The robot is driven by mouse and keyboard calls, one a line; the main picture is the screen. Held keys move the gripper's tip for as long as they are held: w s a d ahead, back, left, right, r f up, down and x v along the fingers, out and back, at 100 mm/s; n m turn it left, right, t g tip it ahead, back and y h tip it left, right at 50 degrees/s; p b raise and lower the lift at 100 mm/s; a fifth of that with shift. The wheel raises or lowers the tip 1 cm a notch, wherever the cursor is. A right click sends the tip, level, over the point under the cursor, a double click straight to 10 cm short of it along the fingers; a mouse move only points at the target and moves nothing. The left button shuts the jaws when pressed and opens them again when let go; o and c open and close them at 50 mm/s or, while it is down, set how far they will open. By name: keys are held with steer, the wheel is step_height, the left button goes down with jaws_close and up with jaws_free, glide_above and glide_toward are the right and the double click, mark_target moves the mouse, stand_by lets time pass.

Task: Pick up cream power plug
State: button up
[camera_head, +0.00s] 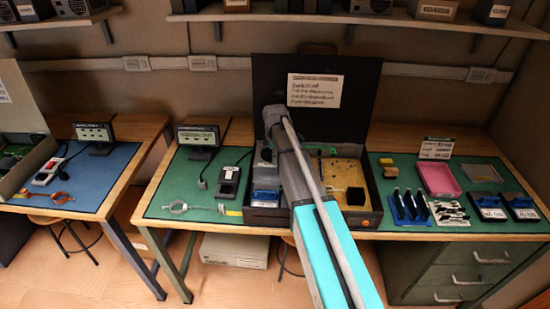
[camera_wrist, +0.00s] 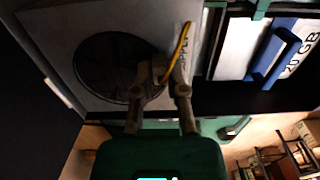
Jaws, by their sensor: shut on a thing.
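In the wrist view my gripper (camera_wrist: 160,75) is closed at its two fingertips. A small dull cream-brown piece, which looks like the cream power plug (camera_wrist: 157,66), is between the fingertips; its outline is dark and partly hidden. A yellow cable (camera_wrist: 182,45) runs up from the fingertips. Behind them is a grey power supply box (camera_wrist: 62,32) with a round dark fan grille. In the head view my arm reaches over the open black case (camera_head: 366,75) on the middle table and hides the gripper's grasp and the plug.
In the case, a yellow board (camera_head: 342,172) sits right of my arm. The case's upright lid carries a white sign (camera_head: 314,90). A pink tray (camera_head: 438,179) and several drives stand farther right.

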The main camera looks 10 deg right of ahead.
steer(key=shift+r, duration=0.15)
step_height(320, 180, up, 2)
steer(key=shift+r+p, duration=0.15)
steer(key=shift+p, duration=1.1)
steer(key=s+r+p, duration=1)
steer(key=s, duration=0.4)
steer(key=shift+r, duration=0.15)
